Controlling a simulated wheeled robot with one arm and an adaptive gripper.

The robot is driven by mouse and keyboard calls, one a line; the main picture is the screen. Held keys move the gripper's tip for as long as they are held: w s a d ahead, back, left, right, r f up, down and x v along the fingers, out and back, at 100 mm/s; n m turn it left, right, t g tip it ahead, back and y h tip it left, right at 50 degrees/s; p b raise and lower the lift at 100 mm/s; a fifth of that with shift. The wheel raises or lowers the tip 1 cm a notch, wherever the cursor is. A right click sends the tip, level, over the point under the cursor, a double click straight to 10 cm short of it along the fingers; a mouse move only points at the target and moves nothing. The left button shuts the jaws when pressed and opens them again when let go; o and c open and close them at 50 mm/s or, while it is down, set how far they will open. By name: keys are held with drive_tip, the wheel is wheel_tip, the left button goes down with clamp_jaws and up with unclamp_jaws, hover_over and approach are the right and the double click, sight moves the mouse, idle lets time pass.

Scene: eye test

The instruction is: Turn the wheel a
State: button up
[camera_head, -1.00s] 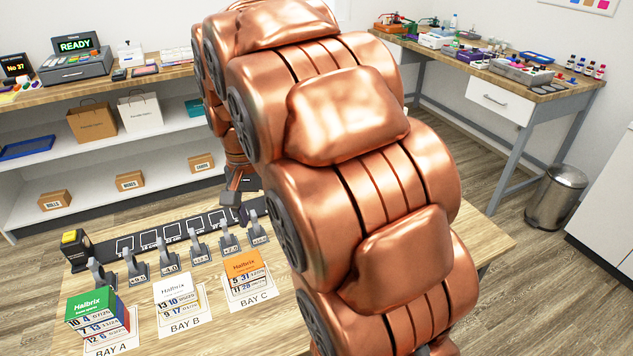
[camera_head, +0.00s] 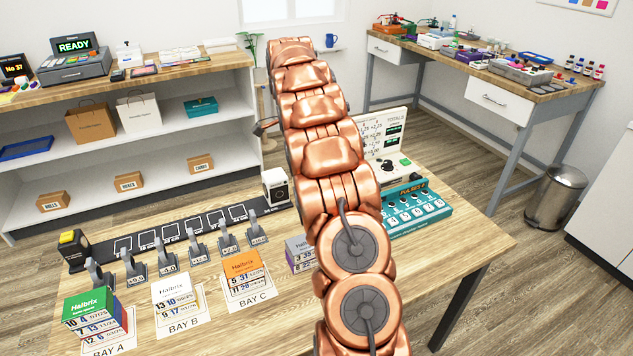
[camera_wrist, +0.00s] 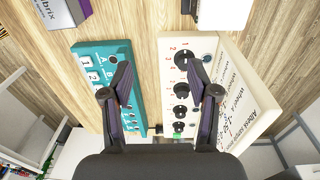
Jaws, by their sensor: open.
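The teal unit (camera_head: 415,212) stands at the right of the table, with a dark display and white keys or wheels. In the wrist view the teal unit (camera_wrist: 92,50) shows the letters A and B beside white number tiles. Right of it is a cream unit (camera_wrist: 165,45) with several black round knobs (camera_wrist: 181,90) and a panel of "wheel" text (camera_wrist: 235,100). I cannot tell which part is wheel a. My gripper (camera_wrist: 158,70) is open and empty, its fingers over the teal and cream units. My arm hides the gripper in the head view.
A cream board (camera_head: 372,125) rises behind the teal unit. A row of grey levers (camera_head: 196,246) and box stacks on BAY A, BAY B and BAY C (camera_head: 250,292) fill the left. A white box (camera_head: 276,188) stands at the back. The table's right front is clear.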

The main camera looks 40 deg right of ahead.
drive_tip(key=d+f+m, duration=0.1)
drive_tip(key=d+f, duration=0.1)
drive_tip(key=d, duration=0.1)
drive_tip(key=w+d+f+m, duration=0.1)
drive_tip(key=d+f+m, duration=0.1)
drive_tip(key=d, duration=0.1)
drive_tip(key=d+f+m, duration=0.1)
drive_tip(key=d+f, duration=0.1)
drive_tip(key=d, duration=0.1)
drive_tip(key=shift+w+d+f+t, duration=0.1)
drive_tip(key=shift+w+d+t, duration=0.1)
drive_tip(key=shift+t, duration=0.1)
drive_tip(key=shift+f+p, duration=0.75)
drive_tip(key=shift+f, duration=3.05)
drive_tip(key=shift+c, duration=0.2)
clamp_jaws()
